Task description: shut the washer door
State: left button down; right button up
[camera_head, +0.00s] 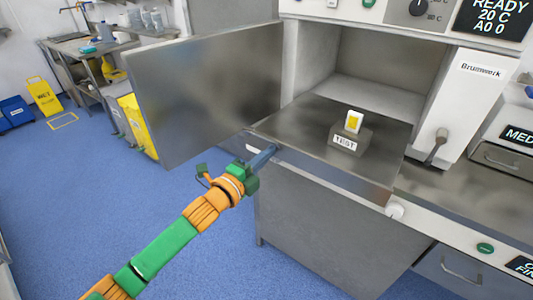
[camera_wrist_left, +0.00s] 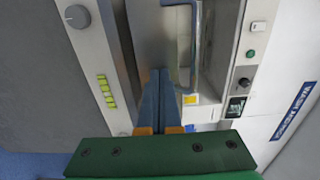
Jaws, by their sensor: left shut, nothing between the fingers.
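The washer door (camera_head: 205,90) is a flat grey metal panel. In the head view it stands wide open, swung out to the left of the washer (camera_head: 470,95). The chamber is open, and a metal shelf (camera_head: 300,125) reaches forward from it. My left gripper (camera_head: 270,150) is at the front left edge of the shelf, near the door's lower right corner; I cannot tell whether it touches either. In the left wrist view its blue fingers (camera_wrist_left: 161,72) are together with nothing between them. My right gripper is not in view.
A grey block marked TEST (camera_head: 345,139) with a yellow and white piece sits on the shelf. A white knob (camera_head: 396,211) is on the front strip. A metal bar (camera_wrist_left: 195,50) shows beside the fingers in the wrist view. Blue floor (camera_head: 60,190) is clear at left.

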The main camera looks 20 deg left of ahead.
aim_at(192, 94)
jog(key=i+l, duration=0.25)
jog(key=i, duration=0.2)
jog(key=i+l, duration=0.25)
jog(key=i, duration=0.25)
jog(key=k+j, duration=0.15)
jog(key=k, duration=0.15)
jog(key=k+j, duration=0.1)
jog(key=k, duration=0.2)
